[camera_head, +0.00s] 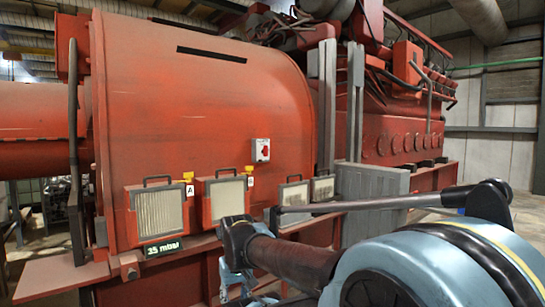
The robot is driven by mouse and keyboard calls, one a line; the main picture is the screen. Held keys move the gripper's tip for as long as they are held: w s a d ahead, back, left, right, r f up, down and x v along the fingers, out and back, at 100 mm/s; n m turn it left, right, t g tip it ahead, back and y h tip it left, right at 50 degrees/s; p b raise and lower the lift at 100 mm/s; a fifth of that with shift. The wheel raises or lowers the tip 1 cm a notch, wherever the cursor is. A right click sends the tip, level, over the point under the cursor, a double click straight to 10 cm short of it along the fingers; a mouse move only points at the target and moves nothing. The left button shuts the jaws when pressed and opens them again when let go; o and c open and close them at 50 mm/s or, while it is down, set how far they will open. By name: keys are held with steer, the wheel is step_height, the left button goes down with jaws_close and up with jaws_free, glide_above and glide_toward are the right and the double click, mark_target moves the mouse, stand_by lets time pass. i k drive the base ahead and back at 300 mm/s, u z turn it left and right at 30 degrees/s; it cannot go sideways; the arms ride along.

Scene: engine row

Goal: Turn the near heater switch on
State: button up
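A small white switch box with a red knob (261,150) is fixed to the lower right part of the large orange-red rounded housing. It is the only switch of this kind that I can make out. The knob's on or off position is too small to read. My arm crosses the lower right of the head view, well below and to the right of the switch box. I cannot make out my gripper's fingers in this view. Nothing of my arm touches the switch box.
A "35 mbar" sign (163,247) hangs below. A grey cabinet (370,190) and the engine row (400,140) stand to the right. The space before the switch box looks clear.

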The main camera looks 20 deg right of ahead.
mark_target(265, 150)
steer(key=k, duration=0.85)
steer(key=z, duration=0.2)
steer(key=i, duration=1.75)
steer(key=z, duration=0.95)
